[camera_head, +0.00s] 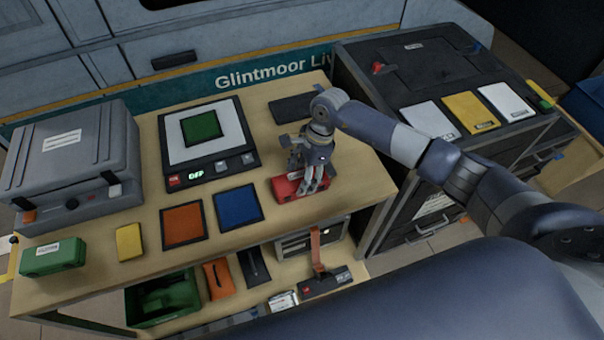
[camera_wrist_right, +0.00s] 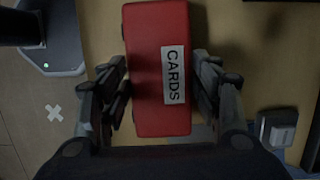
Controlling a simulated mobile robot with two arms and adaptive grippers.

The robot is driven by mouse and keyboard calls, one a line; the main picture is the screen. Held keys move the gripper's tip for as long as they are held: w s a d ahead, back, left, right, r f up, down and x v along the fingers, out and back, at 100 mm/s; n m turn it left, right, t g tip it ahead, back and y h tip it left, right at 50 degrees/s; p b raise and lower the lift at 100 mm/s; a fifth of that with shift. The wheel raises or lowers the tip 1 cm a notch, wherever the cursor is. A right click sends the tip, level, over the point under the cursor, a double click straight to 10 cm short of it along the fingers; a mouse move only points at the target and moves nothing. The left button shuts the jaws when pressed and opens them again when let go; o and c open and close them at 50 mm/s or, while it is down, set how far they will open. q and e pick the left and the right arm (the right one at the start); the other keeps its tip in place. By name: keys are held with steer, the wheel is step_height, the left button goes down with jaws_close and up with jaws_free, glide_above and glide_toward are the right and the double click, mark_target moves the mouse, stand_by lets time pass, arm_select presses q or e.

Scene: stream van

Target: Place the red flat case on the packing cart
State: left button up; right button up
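The red flat case (camera_head: 287,188), labelled CARDS, lies on the wooden bench (camera_head: 290,228) near its right end. It also shows in the right wrist view (camera_wrist_right: 158,70). My right gripper (camera_head: 314,186) is over the case, pointing down. In the right wrist view its two fingers (camera_wrist_right: 160,98) stand apart, one on each side of the case's near end, with narrow dark gaps; a firm grip does not show. A dark cart (camera_head: 393,122) stands right of the bench, probably the packing cart. My left gripper is not in view.
White (camera_head: 428,119) and yellow (camera_head: 471,112) flat items lie on the dark cart top. On the bench are a grey case (camera_head: 85,150), a scale-like device (camera_head: 213,165), and orange (camera_head: 183,224) and blue (camera_head: 237,207) mats. A dark slab (camera_head: 292,104) lies behind my gripper.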

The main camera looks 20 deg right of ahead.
steer(key=shift+o, duration=0.9)
steer(key=shift+r+p, duration=0.3)
steer(key=b+v, duration=0.4)
steer(key=v, duration=0.7)
steer(key=shift+r, duration=0.35)
steer(key=shift+d, duration=0.1)
